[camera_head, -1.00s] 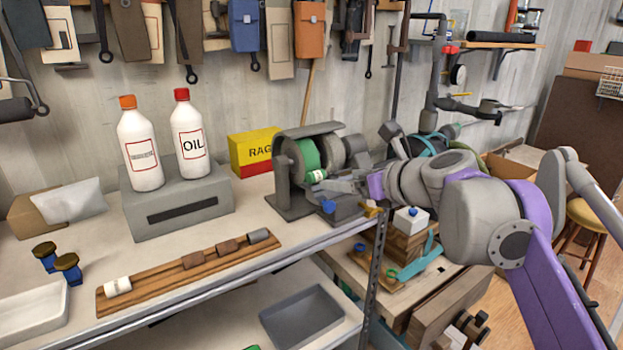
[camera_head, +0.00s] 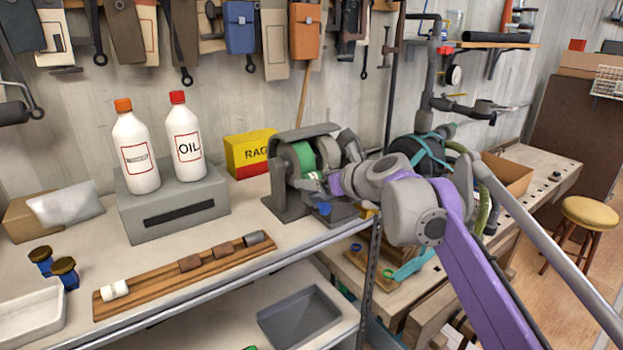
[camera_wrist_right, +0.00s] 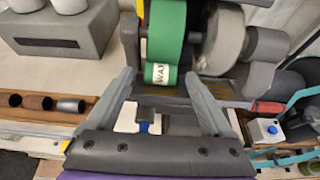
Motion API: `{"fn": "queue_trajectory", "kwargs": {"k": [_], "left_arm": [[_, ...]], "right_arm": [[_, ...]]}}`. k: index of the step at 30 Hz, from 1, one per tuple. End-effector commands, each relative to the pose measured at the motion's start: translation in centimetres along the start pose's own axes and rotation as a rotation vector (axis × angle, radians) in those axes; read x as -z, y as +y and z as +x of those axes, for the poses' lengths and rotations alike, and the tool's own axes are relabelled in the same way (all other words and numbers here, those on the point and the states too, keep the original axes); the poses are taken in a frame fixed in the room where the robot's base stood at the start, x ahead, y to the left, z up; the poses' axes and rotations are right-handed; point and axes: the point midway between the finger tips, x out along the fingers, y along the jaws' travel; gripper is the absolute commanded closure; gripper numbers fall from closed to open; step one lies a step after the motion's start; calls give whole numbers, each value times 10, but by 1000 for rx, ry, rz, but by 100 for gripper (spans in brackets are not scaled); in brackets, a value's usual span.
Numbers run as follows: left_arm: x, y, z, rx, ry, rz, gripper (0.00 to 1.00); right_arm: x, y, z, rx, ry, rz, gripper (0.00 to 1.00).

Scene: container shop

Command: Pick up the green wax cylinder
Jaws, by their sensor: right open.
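The green wax cylinder (camera_wrist_right: 160,73) has a white label reading WAX. It sits against the bench grinder's (camera_wrist_right: 217,52) large green wheel (camera_wrist_right: 167,30) in the right wrist view. In the head view the cylinder (camera_head: 311,175) is small and partly hidden by my right gripper (camera_head: 322,184). In the wrist view my right gripper (camera_wrist_right: 159,77) is open, with one finger to each side of the cylinder in the picture. I cannot tell whether the fingers reach around it; no grip shows. My left gripper is not in view.
A yellow and red rag box (camera_head: 250,154) stands behind the grinder. Two bottles (camera_head: 136,150) stand on a grey block (camera_head: 175,212) to the left. A wooden rack (camera_head: 150,288) with several small cylinders lies near the front edge of the bench.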

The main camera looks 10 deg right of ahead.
Motion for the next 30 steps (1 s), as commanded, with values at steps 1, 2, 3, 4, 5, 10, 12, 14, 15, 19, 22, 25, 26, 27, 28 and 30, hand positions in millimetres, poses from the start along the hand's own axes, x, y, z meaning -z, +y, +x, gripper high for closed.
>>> {"fn": "queue_trajectory", "kwargs": {"k": [1,2,3,4,5,10,12,14,15,19,22,25,26,27,28,30], "left_arm": [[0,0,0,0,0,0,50],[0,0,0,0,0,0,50],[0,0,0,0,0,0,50],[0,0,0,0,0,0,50],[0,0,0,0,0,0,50],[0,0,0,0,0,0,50],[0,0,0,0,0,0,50],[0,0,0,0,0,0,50],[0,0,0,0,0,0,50],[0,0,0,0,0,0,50],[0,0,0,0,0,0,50],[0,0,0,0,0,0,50],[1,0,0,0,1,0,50],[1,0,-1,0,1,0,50],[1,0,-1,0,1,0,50],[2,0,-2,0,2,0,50]], "right_arm": [[0,0,0,0,0,0,19],[0,0,0,0,0,0,24],[0,0,0,0,0,0,31],[0,0,0,0,0,0,37],[0,0,0,0,0,0,42],[0,0,0,0,0,0,73],[0,0,0,0,0,0,85],[0,0,0,0,0,0,96],[0,0,0,0,0,0,100],[0,0,0,0,0,0,100],[0,0,-1,0,0,0,100],[-4,0,-2,0,0,0,100],[-6,0,-3,0,0,0,100],[-9,0,-4,0,0,0,100],[-12,0,-5,0,0,0,100],[-20,0,-9,0,0,0,100]]}}
